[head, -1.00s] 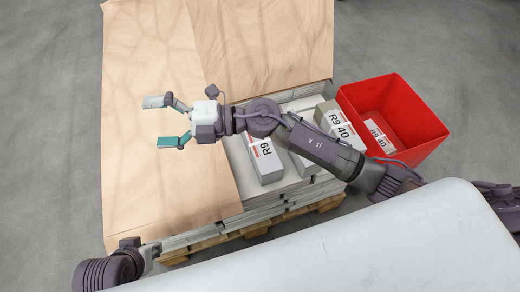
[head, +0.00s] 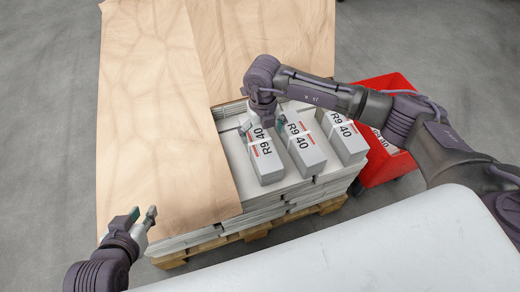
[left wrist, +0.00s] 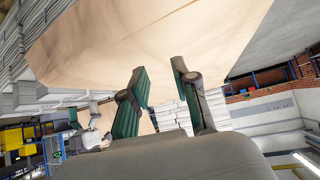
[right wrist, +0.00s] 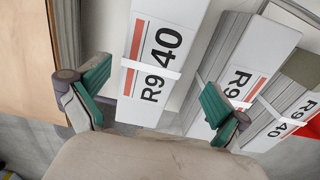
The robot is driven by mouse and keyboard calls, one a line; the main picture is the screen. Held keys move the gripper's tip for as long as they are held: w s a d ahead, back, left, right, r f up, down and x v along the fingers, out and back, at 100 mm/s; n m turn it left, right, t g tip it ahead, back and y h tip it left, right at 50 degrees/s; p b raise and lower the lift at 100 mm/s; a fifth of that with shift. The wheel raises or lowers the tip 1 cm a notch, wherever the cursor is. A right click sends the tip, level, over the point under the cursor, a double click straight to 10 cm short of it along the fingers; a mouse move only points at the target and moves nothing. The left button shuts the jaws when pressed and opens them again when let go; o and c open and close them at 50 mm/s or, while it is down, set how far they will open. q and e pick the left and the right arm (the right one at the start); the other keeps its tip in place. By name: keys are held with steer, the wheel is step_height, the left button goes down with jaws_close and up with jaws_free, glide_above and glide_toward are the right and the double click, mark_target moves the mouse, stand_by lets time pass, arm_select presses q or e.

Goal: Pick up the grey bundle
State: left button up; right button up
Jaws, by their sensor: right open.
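Three bundles labelled R9 40 lie in a row on the stack: a left one (head: 266,158), a middle one (head: 306,150) and a right one (head: 343,136). All look light grey. My right gripper (head: 262,124) is open at the far end of the left bundle. In the right wrist view, that bundle (right wrist: 158,55) lies between the open fingers (right wrist: 152,92), with the others to the right; I cannot tell whether the fingers touch it.
Large brown cardboard sheets (head: 160,130) cover the left and back of the stack. A wooden pallet (head: 235,235) lies beneath. A red bin (head: 385,172) stands at the right, partly hidden by my right arm.

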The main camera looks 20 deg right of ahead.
arm_select(q)
steer(key=shift+w+d+r+t+h, duration=0.15)
steer(key=shift+w+d+r+t, duration=0.1)
steer(key=shift+w+r+t, duration=0.3)
steer(key=shift+w+d+r+t+h, duration=0.15)
steer(key=shift+w+d+r+t, duration=0.05)
steer(key=shift+w+r+t, duration=0.35)
arm_select(e)
step_height(320, 180, down, 3)
steer(key=shift+a+r, duration=0.1)
steer(key=shift+r, duration=0.05)
steer(key=f, duration=0.1)
steer(key=f+b, duration=0.1)
steer(key=f, duration=0.1)
steer(key=f+b, duration=0.1)
steer(key=shift+s+a+f, duration=0.15)
steer(key=shift+a+f, duration=0.05)
steer(key=shift+a, duration=0.15)
steer(key=shift+f, duration=0.15)
arm_select(q)
steer(key=w+d+r+t+h, duration=0.1)
steer(key=w+d+r+t, duration=0.1)
steer(key=r, duration=0.4)
steer(key=shift+w+t, duration=0.75)
steer(key=shift+t, duration=0.35)
arm_select(e)
steer(key=shift+c, duration=0.2)
